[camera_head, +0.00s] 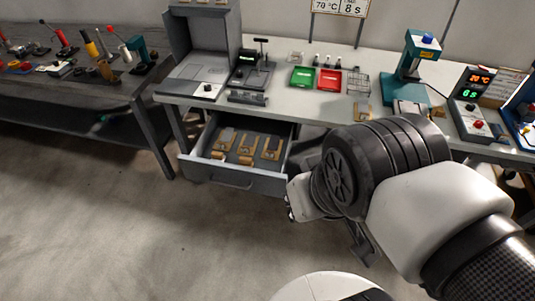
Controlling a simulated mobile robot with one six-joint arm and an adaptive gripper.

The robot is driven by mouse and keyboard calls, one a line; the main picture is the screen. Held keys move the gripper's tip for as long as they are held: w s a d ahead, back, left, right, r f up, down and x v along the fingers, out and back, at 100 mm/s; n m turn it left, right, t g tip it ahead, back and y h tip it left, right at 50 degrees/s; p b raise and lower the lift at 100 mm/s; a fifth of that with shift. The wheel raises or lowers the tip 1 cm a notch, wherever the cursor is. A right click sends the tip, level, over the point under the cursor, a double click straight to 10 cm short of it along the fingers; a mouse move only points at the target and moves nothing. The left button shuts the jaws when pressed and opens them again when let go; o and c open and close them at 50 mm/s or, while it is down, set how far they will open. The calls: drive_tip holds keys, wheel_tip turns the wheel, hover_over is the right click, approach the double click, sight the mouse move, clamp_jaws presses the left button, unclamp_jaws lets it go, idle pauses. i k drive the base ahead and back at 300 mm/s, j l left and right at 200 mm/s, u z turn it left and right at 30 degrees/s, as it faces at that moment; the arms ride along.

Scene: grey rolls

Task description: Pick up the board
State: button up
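An open grey drawer (232,178) under the workbench holds several small tan and grey flat pieces lying side by side. They look like boards, at the left (225,138), the middle (248,146) and the right (271,148); I cannot tell which one is the task's board. Another small tan piece (362,112) lies on the bench top. My arm reaches in from the lower right, its wrist to the right of the drawer and apart from the boards. My gripper (361,246) shows only as a dark part below the wrist; its fingertips are not clear.
The bench top (330,103) carries a green tray (302,77), a red tray (329,82), a wire rack (358,82), a teal press (411,70) and a display unit (474,108). A dark table (60,95) with tools stands left. The floor before the drawer is clear.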

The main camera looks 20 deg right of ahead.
sight(248, 142)
drive_tip(key=i+l, duration=0.1)
drive_tip(key=i, duration=0.3)
drive_tip(key=i+l+u, duration=0.15)
drive_tip(key=i, duration=0.25)
drive_tip(key=i+l, duration=0.1)
drive_tip(key=i, duration=0.3)
